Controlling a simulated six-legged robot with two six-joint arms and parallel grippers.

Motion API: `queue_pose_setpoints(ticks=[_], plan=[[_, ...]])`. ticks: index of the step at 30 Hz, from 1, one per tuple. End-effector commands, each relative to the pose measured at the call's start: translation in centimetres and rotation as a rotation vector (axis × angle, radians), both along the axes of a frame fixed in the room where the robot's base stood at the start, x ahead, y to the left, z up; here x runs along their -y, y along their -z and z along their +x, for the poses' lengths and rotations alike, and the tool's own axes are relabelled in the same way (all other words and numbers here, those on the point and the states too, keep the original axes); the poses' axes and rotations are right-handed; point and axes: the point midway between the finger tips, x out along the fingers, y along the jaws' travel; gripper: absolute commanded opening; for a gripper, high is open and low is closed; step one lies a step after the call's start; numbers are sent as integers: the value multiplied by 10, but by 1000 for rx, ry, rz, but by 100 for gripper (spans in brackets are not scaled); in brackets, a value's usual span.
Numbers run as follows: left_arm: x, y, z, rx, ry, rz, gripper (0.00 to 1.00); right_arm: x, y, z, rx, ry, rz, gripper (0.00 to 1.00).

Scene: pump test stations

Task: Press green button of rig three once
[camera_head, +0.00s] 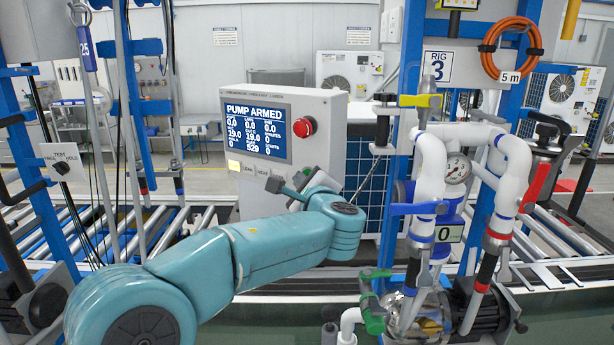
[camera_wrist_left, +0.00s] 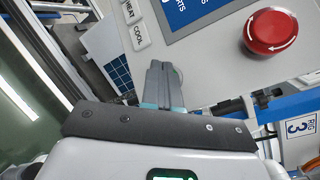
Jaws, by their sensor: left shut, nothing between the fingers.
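The rig three control panel (camera_head: 325,110) is a light grey box with a blue screen (camera_head: 256,128) reading PUMP ARMED. A red knob (camera_head: 304,127) sits right of the screen; it also shows in the left wrist view (camera_wrist_left: 270,32). My left gripper (camera_head: 283,189) is at the panel's lower part, below the screen. In the left wrist view its fingers (camera_wrist_left: 163,84) are shut and empty, with the tips over the panel face. A pale, slightly greenish round edge (camera_wrist_left: 179,73) shows beside the tips. The green button is not clearly visible; my fingers may hide it. My right gripper is not in view.
A RIG 3 sign (camera_head: 437,66) hangs right of the panel. White pipes (camera_head: 430,180) with valves and a gauge (camera_head: 457,169) stand to the right. Keys marked HEAT and COOL (camera_wrist_left: 140,36) are beside the fingers. Roller rails (camera_head: 170,225) run behind my arm.

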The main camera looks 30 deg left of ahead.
Motion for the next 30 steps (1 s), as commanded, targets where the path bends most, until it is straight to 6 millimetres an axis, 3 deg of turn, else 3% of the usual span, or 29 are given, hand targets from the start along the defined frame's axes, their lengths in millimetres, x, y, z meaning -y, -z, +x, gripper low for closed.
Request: queue_pose_setpoints(ticks=[30], plan=[[0, 0, 9, 1, 1, 1, 0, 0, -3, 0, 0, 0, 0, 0]])
